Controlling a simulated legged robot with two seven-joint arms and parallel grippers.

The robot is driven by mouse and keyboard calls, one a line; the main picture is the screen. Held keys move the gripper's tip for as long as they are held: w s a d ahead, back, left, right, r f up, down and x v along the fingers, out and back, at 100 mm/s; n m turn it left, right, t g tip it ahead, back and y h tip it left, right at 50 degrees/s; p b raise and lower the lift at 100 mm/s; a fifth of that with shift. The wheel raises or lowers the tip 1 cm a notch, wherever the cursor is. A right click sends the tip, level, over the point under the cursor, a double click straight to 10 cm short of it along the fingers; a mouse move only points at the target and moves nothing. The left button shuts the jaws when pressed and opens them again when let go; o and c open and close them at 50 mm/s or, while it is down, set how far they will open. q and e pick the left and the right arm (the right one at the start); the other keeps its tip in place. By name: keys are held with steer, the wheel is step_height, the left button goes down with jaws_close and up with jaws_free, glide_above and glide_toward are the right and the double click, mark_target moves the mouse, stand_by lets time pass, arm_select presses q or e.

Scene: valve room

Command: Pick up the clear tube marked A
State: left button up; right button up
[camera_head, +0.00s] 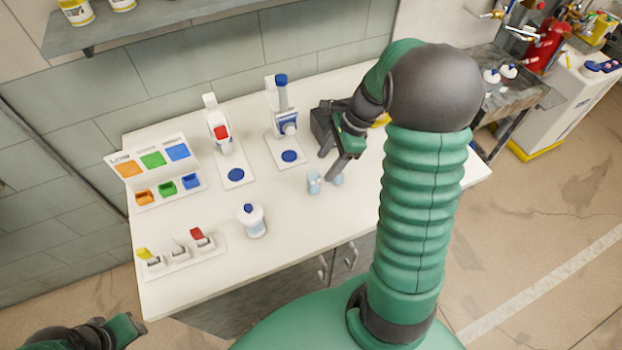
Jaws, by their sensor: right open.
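Two small pale-blue clear tubes stand close together on the white table: a left tube (314,183) and a right tube (337,179). Their marks are too small to read, so I cannot tell which is A. My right gripper (329,164) is open, its fingers pointing down just above and behind the tubes, with no tube seen between them. One finger comes very close to the right tube and partly covers it; contact cannot be told. My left gripper (132,326) is at the bottom left edge, partly cut off and away from the table items.
On the white table (290,225) stand two devices with blue round pads (236,175) (289,156), a white bottle (252,221), a colored bin rack (155,172) and a holder with yellow, white and red pieces (180,252). The table's front middle is clear.

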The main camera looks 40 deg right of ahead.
glide_above(308, 185)
steer(key=s+d, duration=0.2)
steer(key=d, duration=0.1)
steer(key=f, duration=0.4)
steer(key=shift+w+a+f, duration=0.1)
steer(key=shift+a+f, duration=0.1)
steer(key=shift+w+d+f, duration=0.1)
steer(key=shift+w+f, duration=0.35)
steer(key=shift+f, duration=0.2)
steer(key=shift+w+f, duration=0.45)
steer(key=shift+f, duration=0.15)
steer(key=f, duration=0.1)
steer(key=a+f, duration=0.1)
steer(key=f, duration=0.1)
steer(key=shift+s+a+f, duration=0.1)
steer(key=shift+s+f, duration=0.05)
steer(key=shift+f, duration=0.05)
steer(key=shift+a+f, duration=0.2)
steer(key=shift+a, duration=0.05)
steer(key=shift+w+a, duration=0.25)
steer(key=c, duration=0.4)
arm_select(q)
steer(key=shift+w+d+f, duration=0.1)
steer(key=shift+w+d, duration=0.2)
steer(key=shift+w, duration=0.25)
arm_select(e)
steer(key=shift+d+f, duration=0.1)
steer(key=shift+d, duration=0.15)
jaws_close()
